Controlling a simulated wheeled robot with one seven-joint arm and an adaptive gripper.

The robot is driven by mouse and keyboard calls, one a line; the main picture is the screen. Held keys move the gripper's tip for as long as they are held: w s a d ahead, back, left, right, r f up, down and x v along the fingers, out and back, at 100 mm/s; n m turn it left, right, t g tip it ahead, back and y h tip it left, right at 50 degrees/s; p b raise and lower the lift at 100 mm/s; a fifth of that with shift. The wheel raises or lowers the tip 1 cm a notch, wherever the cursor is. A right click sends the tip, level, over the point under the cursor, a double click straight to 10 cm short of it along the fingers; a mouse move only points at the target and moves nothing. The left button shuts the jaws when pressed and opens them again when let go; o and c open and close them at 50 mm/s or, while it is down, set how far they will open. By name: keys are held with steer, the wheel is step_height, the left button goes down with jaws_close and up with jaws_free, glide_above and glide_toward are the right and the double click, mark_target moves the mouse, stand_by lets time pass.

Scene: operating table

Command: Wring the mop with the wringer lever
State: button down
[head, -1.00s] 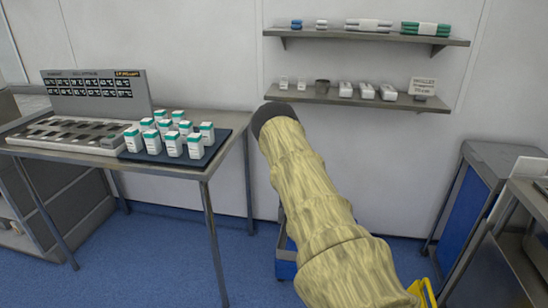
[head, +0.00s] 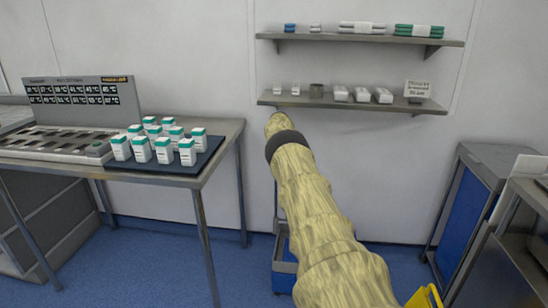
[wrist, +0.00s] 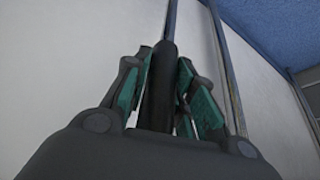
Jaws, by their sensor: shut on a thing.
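In the wrist view my gripper (wrist: 166,76) is shut on a dark upright rod (wrist: 160,90), with green-lined fingers on both sides of it. The rod looks like the grip of the wringer lever; its lower end is hidden by the gripper body. In the head view my sleeved arm reaches forward and hides the gripper. Part of a blue bucket (head: 284,264) shows low beside the arm, with a thin upright pole (head: 276,205) above it. A yellow part (head: 425,298) shows at the lower right edge. I cannot make out the mop head.
A steel table (head: 210,160) on the left bears white boxes with green tops (head: 164,150) and a slotted rack (head: 60,142). Two wall shelves (head: 350,103) hold small items. A blue-sided cart (head: 462,225) stands on the right.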

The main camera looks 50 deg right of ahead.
steer(key=shift+d+r, duration=0.1)
steer(key=shift+d, duration=0.25)
stand_by(0.3)
